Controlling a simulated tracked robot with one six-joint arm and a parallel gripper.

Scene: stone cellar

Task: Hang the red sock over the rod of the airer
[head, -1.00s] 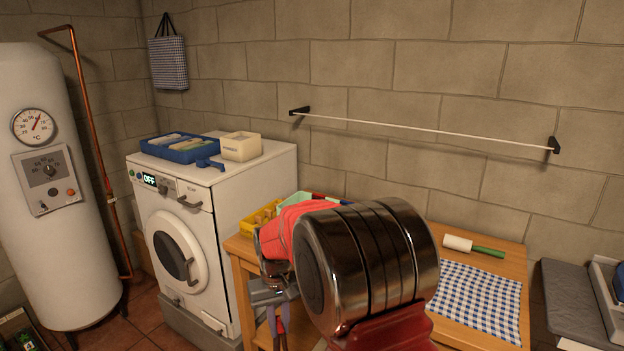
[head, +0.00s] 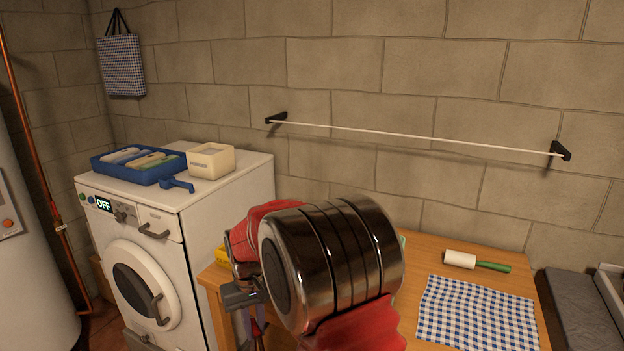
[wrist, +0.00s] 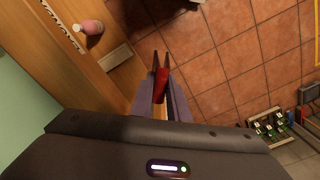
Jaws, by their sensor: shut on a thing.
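My gripper (head: 253,330) points down beside the table's left end, partly hidden behind my own arm in the head view. In the wrist view, its fingers (wrist: 161,66) are shut on the red sock (wrist: 160,86), a small red strip between them. Most of the sock is hidden by the fingers. In the head view, a bit of red shows between the fingers, small and hard to make out. The airer's rod (head: 415,137) is a thin white bar along the stone wall, held by black brackets at both ends. It is bare, above and to the right of my gripper.
A washing machine (head: 150,240) stands left, with a blue tray (head: 135,168) and a cream box (head: 210,160) on top. The wooden table (head: 410,255) below the rod holds a checked cloth (head: 475,312) and a lint roller (head: 475,261). A bottle crate (wrist: 268,130) stands on the tiled floor.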

